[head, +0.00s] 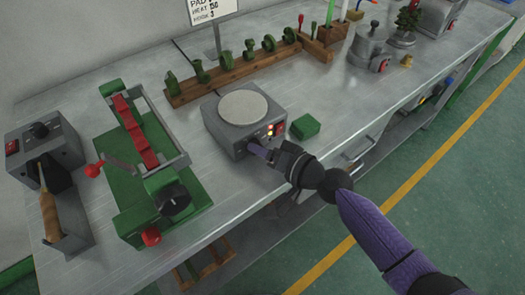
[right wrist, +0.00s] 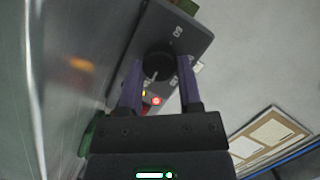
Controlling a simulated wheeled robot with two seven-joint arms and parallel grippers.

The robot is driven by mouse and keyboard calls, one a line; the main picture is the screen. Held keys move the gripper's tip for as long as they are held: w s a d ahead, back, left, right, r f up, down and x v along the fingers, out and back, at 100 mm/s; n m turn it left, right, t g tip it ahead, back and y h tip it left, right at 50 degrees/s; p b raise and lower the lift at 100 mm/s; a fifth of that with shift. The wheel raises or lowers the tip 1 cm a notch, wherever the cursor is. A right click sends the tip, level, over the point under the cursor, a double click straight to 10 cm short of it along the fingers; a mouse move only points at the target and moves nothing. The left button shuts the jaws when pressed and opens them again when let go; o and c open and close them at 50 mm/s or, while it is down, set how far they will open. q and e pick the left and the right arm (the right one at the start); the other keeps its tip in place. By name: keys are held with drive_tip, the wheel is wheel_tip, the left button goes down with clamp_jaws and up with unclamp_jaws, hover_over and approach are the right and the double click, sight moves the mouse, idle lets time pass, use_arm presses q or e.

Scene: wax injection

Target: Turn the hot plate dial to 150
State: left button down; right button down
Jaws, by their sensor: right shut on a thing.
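The hot plate (head: 217,127) is a grey box with a round pale top, standing near the front edge of the bench. Its front has small lit lights and a red switch (head: 279,129). In the right wrist view, its black round dial (right wrist: 158,66) sits between the two purple fingers of my right gripper (right wrist: 160,70), which is shut on it. A pale mark shows on the dial's lower part; its exact reading is too small to tell. In the head view, my right gripper (head: 254,147) reaches the front panel and hides the dial. My left gripper is out of view.
A green block (head: 305,126) lies right of the hot plate. A green clamp device (head: 125,160) and a soldering-type unit (head: 45,145) stand left. A wooden rack (head: 225,72) of green pieces stands behind.

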drive_tip(key=shift+c, duration=1.4)
unclamp_jaws()
drive_tip(key=v, duration=1)
drive_tip(key=shift+f, duration=0.1)
